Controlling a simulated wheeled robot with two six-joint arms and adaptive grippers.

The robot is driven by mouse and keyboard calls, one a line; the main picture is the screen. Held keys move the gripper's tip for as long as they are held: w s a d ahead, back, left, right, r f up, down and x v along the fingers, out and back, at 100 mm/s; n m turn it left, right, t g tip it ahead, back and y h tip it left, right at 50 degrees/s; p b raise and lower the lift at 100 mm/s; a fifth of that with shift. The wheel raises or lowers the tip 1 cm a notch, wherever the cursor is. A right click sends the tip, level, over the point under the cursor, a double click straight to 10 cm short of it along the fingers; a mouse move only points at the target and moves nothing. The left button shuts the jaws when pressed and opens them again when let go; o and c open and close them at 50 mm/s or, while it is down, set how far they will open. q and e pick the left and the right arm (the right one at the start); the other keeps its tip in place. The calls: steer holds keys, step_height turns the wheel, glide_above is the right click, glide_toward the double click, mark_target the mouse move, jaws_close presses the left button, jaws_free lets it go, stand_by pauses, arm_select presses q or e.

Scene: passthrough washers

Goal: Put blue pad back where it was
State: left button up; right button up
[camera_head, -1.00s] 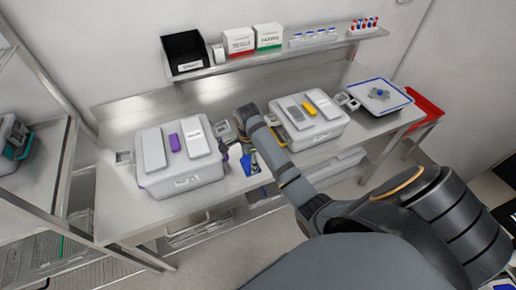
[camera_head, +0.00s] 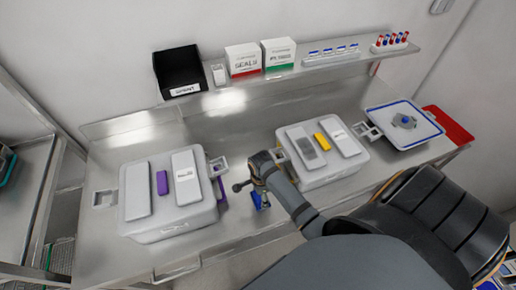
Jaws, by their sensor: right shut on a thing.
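My right arm comes in from the lower right. Its gripper (camera_head: 257,188) is over the bench between the two lidded boxes, shut on the blue pad (camera_head: 264,201). Only part of the blue pad shows, at the bench's front side; the gripper hides the rest. I cannot tell whether the pad touches the bench. The left box (camera_head: 165,236) carries a purple block (camera_head: 162,182) between two pale plates on its lid. The right box (camera_head: 327,178) carries a yellow block (camera_head: 322,141) between two plates. My left gripper is not in view.
A steel bench (camera_head: 105,258) holds both boxes and a blue-rimmed tray (camera_head: 388,122) at the right. The shelf above bears a black bin (camera_head: 180,72), cartons and vial racks. Clear steel lies behind the boxes.

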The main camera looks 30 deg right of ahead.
mark_target(260, 199)
steer(key=shift+f, duration=0.15)
steer(key=o, duration=0.9)
steer(key=shift+s+a, duration=0.15)
steer(key=shift+s, duration=0.05)
steer(key=shift+c, duration=0.2)
steer(key=o, duration=0.3)
steer(key=shift+s+a+r, duration=0.3)
steer(key=shift+s+r, duration=0.05)
steer(key=shift+r, duration=0.1)
steer(key=shift+o, duration=0.2)
steer(key=shift+w+d+f, duration=0.1)
steer(key=shift+w, duration=0.05)
steer(key=shift+w+d+f, duration=0.1)
steer(key=shift+w, duration=0.1)
step_height(260, 199, up, 5)
steer(key=shift+r+b, duration=0.2)
steer(key=shift+b, duration=0.55)
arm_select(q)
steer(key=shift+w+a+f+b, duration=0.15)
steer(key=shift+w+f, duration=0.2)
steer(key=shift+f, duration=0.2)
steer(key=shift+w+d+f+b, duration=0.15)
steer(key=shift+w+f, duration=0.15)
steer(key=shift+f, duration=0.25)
arm_select(e)
step_height(260, 199, up, 7)
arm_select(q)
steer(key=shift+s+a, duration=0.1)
arm_select(e)
steer(key=shift+f, duration=0.1)
